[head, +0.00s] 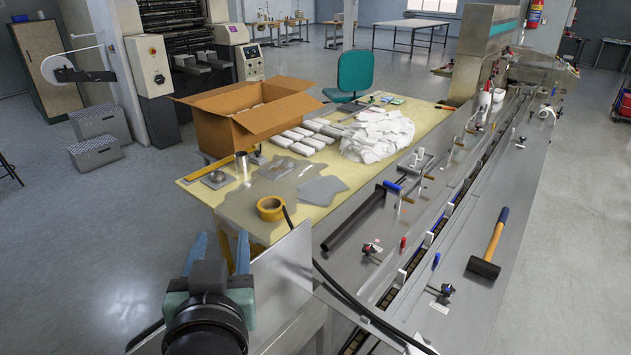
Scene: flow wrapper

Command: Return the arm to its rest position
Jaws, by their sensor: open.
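My gripper (219,250) is at the lower left of the head view, with its two blue fingers apart and nothing between them. My dark wrist and the teal gripper body show below the fingers at the bottom edge. The gripper is in front of the near left corner of the yellow-topped table (206,190), to the left of a grey metal panel (285,268). The rest of the arm is mostly out of view.
The table bears an open cardboard box (228,125), white packs (308,134), crumpled white wrap (380,138) and yellow tape (270,208). The wrapper's long metal bed (480,215) runs along the right, with a hammer (489,244) on it. Floor at left (90,240) is clear.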

